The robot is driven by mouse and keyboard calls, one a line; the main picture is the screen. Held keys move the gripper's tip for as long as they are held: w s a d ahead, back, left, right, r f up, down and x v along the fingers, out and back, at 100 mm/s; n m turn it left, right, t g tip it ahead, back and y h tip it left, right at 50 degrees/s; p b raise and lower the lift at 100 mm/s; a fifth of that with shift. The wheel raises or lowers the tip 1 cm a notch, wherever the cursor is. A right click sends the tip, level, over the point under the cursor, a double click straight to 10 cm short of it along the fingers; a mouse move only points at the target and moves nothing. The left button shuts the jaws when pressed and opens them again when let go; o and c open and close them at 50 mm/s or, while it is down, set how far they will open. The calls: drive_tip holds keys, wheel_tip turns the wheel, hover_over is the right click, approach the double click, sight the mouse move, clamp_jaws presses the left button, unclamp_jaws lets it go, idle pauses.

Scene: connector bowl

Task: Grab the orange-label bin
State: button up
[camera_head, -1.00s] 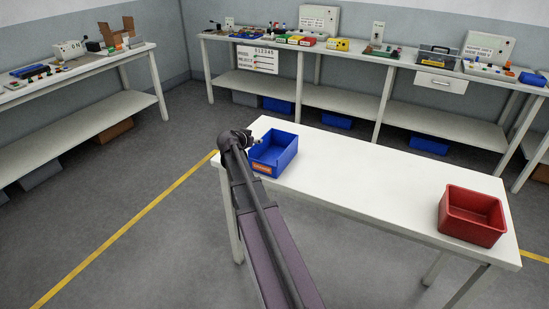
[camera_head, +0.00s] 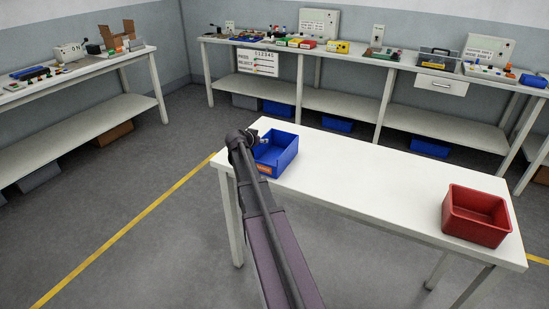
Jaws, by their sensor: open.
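The orange-label bin (camera_head: 283,154) is a blue open-top bin on the left end of the white table. Its orange label (camera_head: 264,169) shows on the near side, partly covered by my arm. My gripper (camera_head: 262,137) is at the bin's left side, near its upper rim. My gripper is small in this view and partly hidden by my wrist; it is open. I cannot tell whether it touches the bin.
A red bin (camera_head: 476,215) stands on the right end of the white table (camera_head: 360,180). The tabletop between the two bins is clear. Workbenches with tools and boxes line the back wall (camera_head: 335,55) and the left side (camera_head: 75,70).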

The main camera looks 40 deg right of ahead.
idle(0.5)
clamp_jaws()
